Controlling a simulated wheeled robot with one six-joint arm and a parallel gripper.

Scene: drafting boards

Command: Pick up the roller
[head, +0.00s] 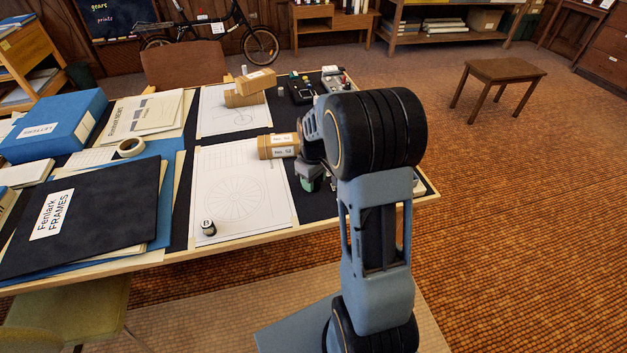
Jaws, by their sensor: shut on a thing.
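My gripper (309,166) is at the right end of the drafting table, low over the right edge of the near drawing sheet. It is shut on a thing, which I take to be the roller. My wrist and arm hide most of it, and only a small grey-green part shows below the wrist. I cannot tell whether it touches the table. A tan cardboard piece with labels reading No. 02 (278,147) lies just left of the gripper; I cannot tell whether they touch.
The near drawing sheet (240,205) bears a small dark piece marked B (208,227). A black Fenlark Frames folder (85,220), a tape roll (131,147) and a blue Letters box (55,125) fill the left. Small black devices (301,90) stand behind. A stool (497,75) stands on open floor.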

